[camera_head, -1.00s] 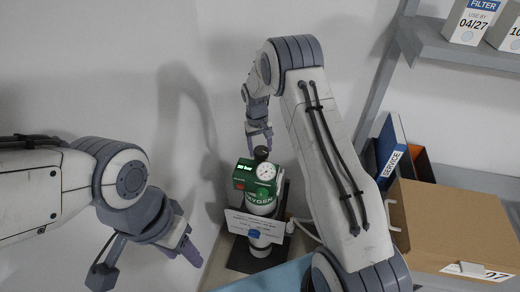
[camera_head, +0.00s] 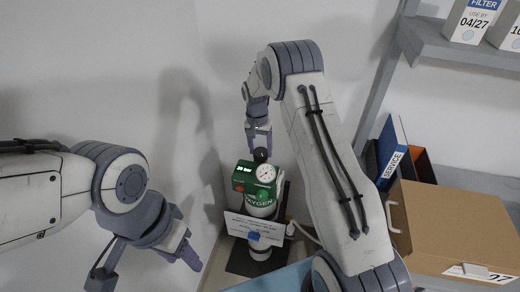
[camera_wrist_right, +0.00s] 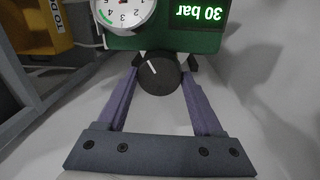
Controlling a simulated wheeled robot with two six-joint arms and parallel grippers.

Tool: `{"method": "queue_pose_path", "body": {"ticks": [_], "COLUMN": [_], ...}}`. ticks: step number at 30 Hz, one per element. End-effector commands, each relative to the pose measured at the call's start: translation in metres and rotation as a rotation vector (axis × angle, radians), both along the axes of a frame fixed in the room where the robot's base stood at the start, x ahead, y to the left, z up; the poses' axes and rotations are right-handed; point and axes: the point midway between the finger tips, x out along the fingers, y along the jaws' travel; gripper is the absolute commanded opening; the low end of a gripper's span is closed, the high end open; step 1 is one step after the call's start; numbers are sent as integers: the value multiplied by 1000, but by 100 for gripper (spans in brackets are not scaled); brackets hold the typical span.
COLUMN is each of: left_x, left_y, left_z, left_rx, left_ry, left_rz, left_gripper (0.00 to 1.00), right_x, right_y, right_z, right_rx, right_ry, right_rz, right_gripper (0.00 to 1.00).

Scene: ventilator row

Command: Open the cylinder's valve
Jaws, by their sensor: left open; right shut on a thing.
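The oxygen cylinder (camera_head: 262,210) stands upright, white with a green top. Its green valve block (camera_head: 243,178) carries a round gauge (camera_head: 266,173) and a lit display, which reads 30 bar in the right wrist view (camera_wrist_right: 196,12). A black round knob (camera_head: 261,155) with a white mark sits on top. My right gripper (camera_head: 259,145) comes down from above and is shut on the knob, which also shows between its fingers in the right wrist view (camera_wrist_right: 158,73). My left gripper (camera_head: 190,255) is open and empty, left of the cylinder and apart from it.
A white card (camera_head: 256,228) hangs on the cylinder's front. A cardboard box (camera_head: 455,225) and a blue service binder (camera_head: 391,150) stand to the right, below a grey shelf (camera_head: 465,52) with filter boxes. A blue surface (camera_head: 270,281) lies in front. The wall is behind.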

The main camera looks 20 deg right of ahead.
Motion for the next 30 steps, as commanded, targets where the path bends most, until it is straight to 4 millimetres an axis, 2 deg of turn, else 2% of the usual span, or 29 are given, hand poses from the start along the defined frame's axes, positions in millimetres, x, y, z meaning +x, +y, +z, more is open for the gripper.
{"method": "queue_pose_path", "body": {"ticks": [14,15,16,17,26,30], "left_x": [0,0,0,0,0,0], "left_y": [0,0,0,0,0,0], "left_z": [0,0,0,0,0,-3], "left_rx": [0,0,0,0,0,0], "left_ry": [0,0,0,0,0,0], "left_rz": [0,0,0,0,0,0], "left_gripper": [50,50,50,50,50,50], "right_x": [3,3,3,3,1,3], "right_y": [-1,0,-1,0,0,0], "right_z": [2,2,2,2,1,13], "right_rx": [-1,-1,-1,-1,0,0], "right_ry": [-10,-11,-10,-9,-3,-7], "right_rz": [-11,-11,-11,-11,-11,-11], "right_gripper": [12,83,95,98,98,98]}}
